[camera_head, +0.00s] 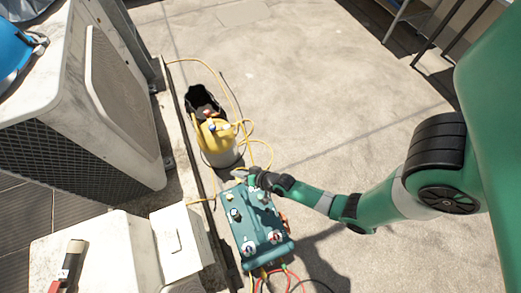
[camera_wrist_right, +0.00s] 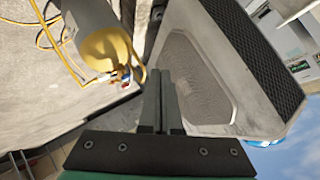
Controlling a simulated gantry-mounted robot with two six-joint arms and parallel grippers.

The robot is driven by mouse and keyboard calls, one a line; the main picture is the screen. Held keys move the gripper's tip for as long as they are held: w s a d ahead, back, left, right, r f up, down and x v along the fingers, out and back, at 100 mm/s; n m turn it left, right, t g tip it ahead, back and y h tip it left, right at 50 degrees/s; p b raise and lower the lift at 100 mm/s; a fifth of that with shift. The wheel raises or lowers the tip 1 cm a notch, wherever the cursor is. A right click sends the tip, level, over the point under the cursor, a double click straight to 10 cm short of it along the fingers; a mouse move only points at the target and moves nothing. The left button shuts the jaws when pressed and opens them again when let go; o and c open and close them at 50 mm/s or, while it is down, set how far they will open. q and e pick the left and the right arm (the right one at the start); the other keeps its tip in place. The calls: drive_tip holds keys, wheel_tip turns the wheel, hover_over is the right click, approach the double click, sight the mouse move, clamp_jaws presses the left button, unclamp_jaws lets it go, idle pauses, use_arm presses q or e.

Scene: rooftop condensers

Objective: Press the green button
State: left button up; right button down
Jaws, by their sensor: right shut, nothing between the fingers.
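A teal machine (camera_head: 250,218) with several knobs and fittings on its top stands on the ground at the lower middle of the head view. I cannot make out a green button on it. My right gripper (camera_head: 254,176) is over the far end of the machine, and I cannot tell whether it touches it. In the right wrist view its two fingers (camera_wrist_right: 160,88) are together with nothing between them. A small green patch (camera_wrist_right: 300,66) shows at the right edge of that view, too small to identify. My left gripper is not in view.
A yellow-topped grey cylinder (camera_head: 219,145) with yellow hoses stands just beyond the machine, beside a black bag (camera_head: 203,98). Large condensers (camera_head: 110,85) and a white box (camera_head: 180,243) are to the left. The concrete floor (camera_head: 310,90) beyond my right arm is open.

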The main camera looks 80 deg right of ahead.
drive_tip(key=s+f+g+b, duration=0.1)
drive_tip(key=s+f+b, duration=0.3)
drive_tip(key=f, duration=0.4)
drive_tip(key=s+f+m+g+b, duration=0.1)
drive_tip(key=s+f+b, duration=0.4)
drive_tip(key=f, duration=0.4)
drive_tip(key=shift+s+a+b, duration=0.3)
drive_tip(key=shift+s, duration=0.2)
drive_tip(key=shift+f, duration=0.1)
drive_tip(key=b, duration=0.6)
hover_over(262, 196)
drive_tip(key=a, duration=0.1)
wheel_tip(262, 196, down, 6)
drive_tip(key=shift+f, duration=0.15)
drive_tip(key=shift+a+f, duration=0.15)
drive_tip(key=shift+f, duration=1)
drive_tip(key=shift+f, duration=0.15)
drive_tip(key=shift+f, duration=0.3)
